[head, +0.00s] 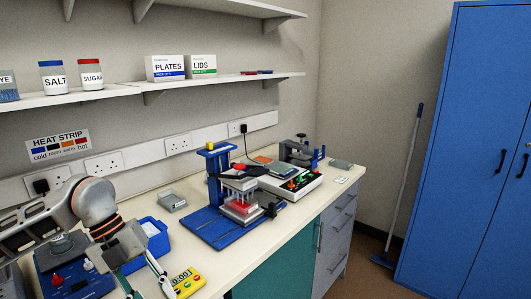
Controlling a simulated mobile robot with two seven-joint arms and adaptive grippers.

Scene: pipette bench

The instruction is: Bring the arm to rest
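My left arm comes in from the left. Its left gripper (147,284) hangs pointing down over the front left of the bench (283,236). Its two fingers are spread apart, with nothing seen between them; the tips reach the bottom edge of the picture. The right finger is close to a yellow timer (187,282), and I cannot tell whether they touch. My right gripper is not in view.
A blue box (158,243) and a blue device with knobs (65,283) stand near my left arm. A blue-framed press (216,187) holding plates stands mid-bench, with a button panel (297,184) behind it. A small grey tray (172,202) lies near the wall. Shelves run above.

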